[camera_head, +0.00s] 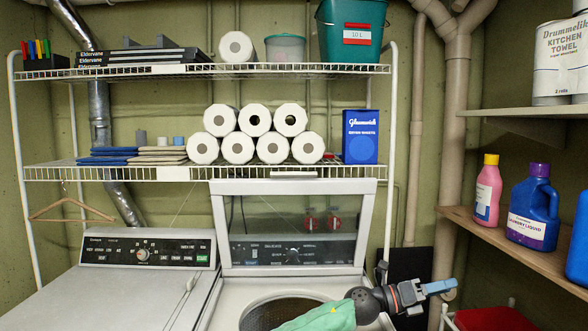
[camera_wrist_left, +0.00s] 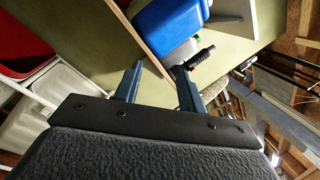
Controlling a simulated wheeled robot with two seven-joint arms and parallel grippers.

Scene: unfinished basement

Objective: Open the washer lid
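The white washer (camera_head: 218,310) is at the bottom centre of the head view. Its lid (camera_head: 219,235), a pale frame with a clear window, stands upright at the back, and the control panel shows through it. Below it the round drum opening (camera_head: 262,312) is exposed, partly hidden by my left arm. My left gripper (camera_head: 440,287) is to the right of the opening, pointing right and away from the lid. In the left wrist view its two blue fingers (camera_wrist_left: 157,66) are apart with nothing between them. My right gripper is not in view.
A second white machine (camera_head: 110,300) with a flat closed top stands at left. A wire shelf (camera_head: 100,173) hangs above. At right a wooden shelf (camera_head: 470,225) holds a pink bottle (camera_head: 487,190) and blue jug (camera_head: 533,208). A red bin (camera_head: 495,319) is below.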

